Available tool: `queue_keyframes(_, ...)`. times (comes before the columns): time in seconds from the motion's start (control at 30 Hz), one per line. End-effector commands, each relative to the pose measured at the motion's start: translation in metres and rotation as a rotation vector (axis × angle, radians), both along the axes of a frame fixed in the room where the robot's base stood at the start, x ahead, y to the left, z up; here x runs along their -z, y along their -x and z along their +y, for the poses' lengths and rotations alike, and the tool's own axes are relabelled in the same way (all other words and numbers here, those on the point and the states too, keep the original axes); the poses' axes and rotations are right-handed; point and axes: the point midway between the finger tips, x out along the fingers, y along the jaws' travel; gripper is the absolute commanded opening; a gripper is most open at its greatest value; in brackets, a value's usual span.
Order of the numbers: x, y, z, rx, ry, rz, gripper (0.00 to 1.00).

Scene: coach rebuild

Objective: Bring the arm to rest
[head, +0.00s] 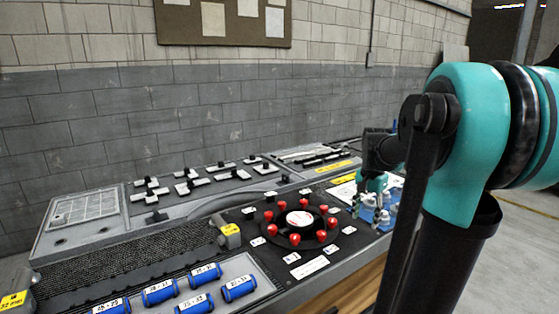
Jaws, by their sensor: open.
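My teal and black arm (470,150) fills the right side of the head view, reaching over the right end of the workbench. My gripper (368,198) is small and partly hidden behind my own arm links. It is open and points down above or beside a blue holder (367,216) with pale pieces in it. I cannot tell whether it touches the holder. No held object shows between the fingers.
The bench carries a black panel with a ring of red knobs (295,238), blue labelled cylinders (160,292), a ribbed dark mat (130,262) and a grey panel of switch-like parts (190,183). A brick wall (150,110) stands behind. Open floor (520,250) shows at right.

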Motion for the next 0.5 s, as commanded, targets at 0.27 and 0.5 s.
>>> queue_keyframes(0.27, 0.041, 0.034, 0.025, -0.21, 0.024, -0.074, 0.5)
queue_keyframes(0.5, 0.098, 0.089, 0.055, -0.506, 0.077, -0.18, 0.5)
